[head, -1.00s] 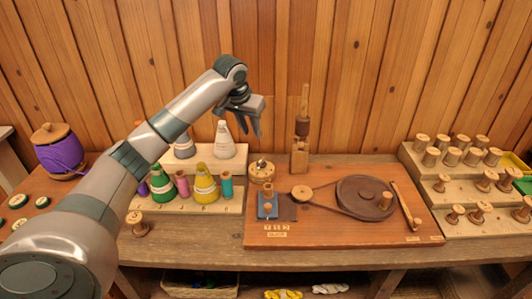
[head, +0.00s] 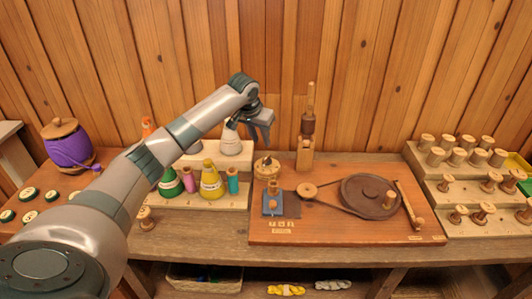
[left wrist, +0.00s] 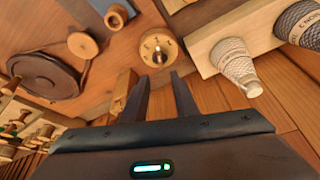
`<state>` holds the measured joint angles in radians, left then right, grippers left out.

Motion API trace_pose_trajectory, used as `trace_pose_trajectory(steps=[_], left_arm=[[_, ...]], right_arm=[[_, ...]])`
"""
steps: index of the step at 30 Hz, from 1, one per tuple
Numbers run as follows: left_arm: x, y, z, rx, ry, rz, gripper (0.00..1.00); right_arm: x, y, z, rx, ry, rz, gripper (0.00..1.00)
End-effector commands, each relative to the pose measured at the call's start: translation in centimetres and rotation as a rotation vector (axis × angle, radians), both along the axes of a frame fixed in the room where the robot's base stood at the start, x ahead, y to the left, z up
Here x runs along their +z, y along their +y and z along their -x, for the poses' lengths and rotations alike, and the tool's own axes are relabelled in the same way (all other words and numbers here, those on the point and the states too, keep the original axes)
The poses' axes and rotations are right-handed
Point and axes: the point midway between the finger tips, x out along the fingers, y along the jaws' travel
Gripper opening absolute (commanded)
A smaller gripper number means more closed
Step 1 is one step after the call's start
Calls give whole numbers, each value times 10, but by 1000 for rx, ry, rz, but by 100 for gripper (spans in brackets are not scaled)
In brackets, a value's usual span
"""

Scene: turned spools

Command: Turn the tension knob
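The tension knob seems to be the round wooden dial (head: 266,168) at the back left corner of the wooden winding board (head: 345,232). It also shows in the left wrist view (left wrist: 159,49), with dark marks on its pale face. My left gripper (head: 262,138) hangs above the dial in the head view, apart from it. In the left wrist view the gripper's two fingers (left wrist: 163,85) are spread, with nothing between them, and the dial lies just beyond their tips. My right gripper is not in the head view.
A wooden post with a spindle (head: 306,135) stands right of the dial. A large dark wheel (head: 358,198) and a small pulley share a belt on the board. Thread cones, such as a yellow one (head: 211,181), stand close left. Spools fill a stepped rack at right.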

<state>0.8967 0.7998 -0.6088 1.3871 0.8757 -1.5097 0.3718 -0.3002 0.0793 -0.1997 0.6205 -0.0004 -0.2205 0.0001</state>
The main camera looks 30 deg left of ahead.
Motion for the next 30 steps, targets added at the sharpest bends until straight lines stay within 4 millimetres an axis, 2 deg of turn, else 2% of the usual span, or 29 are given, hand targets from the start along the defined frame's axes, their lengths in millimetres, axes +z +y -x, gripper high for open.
trace_pose_trajectory(steps=[9, 15, 22, 30], left_arm=[[-52, 2, -22, 3, 3, 1, 27], [-80, 3, -33, 1, 2, 2, 27], [-97, 4, -40, 1, 1, 0, 27], [-101, 5, -42, 0, -1, 0, 27]], right_arm=[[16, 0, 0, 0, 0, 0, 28], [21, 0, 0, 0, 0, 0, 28], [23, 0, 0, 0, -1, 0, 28], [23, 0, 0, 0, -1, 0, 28]])
